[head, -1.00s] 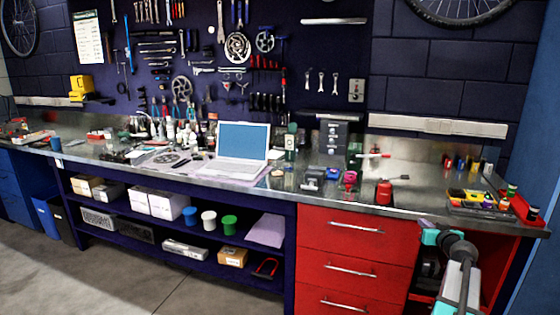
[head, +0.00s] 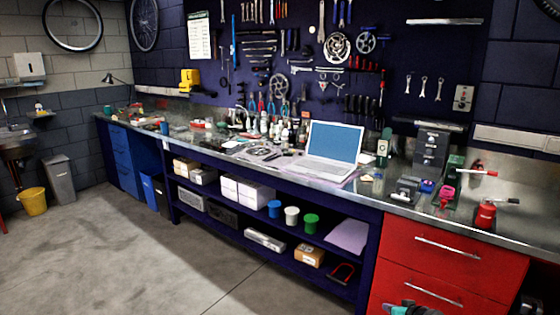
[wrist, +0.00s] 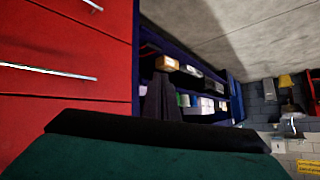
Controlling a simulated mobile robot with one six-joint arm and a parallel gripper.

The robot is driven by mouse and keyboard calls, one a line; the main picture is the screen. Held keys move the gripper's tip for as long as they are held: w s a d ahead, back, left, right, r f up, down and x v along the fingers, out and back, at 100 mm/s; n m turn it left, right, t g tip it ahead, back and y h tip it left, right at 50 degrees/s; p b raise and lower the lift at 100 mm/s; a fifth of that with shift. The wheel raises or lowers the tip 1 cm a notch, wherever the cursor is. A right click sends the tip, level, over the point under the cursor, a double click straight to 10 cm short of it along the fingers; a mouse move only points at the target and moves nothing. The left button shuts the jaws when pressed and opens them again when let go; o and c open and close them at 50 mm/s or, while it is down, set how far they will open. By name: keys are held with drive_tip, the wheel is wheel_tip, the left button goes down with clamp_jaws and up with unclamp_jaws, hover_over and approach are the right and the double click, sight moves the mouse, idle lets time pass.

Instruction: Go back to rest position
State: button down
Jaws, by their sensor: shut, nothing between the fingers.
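My gripper (wrist: 160,100) shows in the wrist view as a dark shape rising from a black and dark green body at the bottom of the picture. It is shut and holds nothing. It hangs in front of the bench, with red drawers (wrist: 65,75) on the left of that view. In the head view only a teal and dark part of my arm (head: 410,309) shows at the bottom edge, in front of the red drawer cabinet (head: 450,262).
The long workbench (head: 395,205) carries a laptop (head: 333,145), a red bottle (head: 485,213) and several tools. Open concrete floor (head: 150,255) lies at the left. A yellow bucket (head: 33,201) stands by the far wall.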

drive_tip(key=s+a+f+n+g+y, duration=0.1)
drive_tip(key=s+a+f+g, duration=0.2)
drive_tip(key=s+a+f, duration=0.5)
drive_tip(key=s+a+f+n+g+y, duration=0.15)
drive_tip(key=s+a+f, duration=0.3)
drive_tip(key=a, duration=0.55)
drive_tip(key=s+a+f+n+g, duration=0.1)
drive_tip(key=s+a+f+g, duration=0.2)
drive_tip(key=s+a+f, duration=0.45)
drive_tip(key=s+a+f+g+h, duration=0.1)
drive_tip(key=s+a+f+g, duration=0.15)
drive_tip(key=s, duration=0.35)
drive_tip(key=s+a+f+g+h, duration=0.1)
drive_tip(key=s+a+f+g, duration=0.15)
drive_tip(key=s, duration=0.45)
drive_tip(key=s+d+m+g+h, duration=0.2)
drive_tip(key=s+d, duration=0.4)
drive_tip(key=s, duration=0.6)
drive_tip(key=shift+d+r+m+g+h, duration=0.15)
drive_tip(key=shift+r+m+g+h, duration=0.2)
drive_tip(key=shift+m+g, duration=0.35)
drive_tip(key=shift+w, duration=0.1)
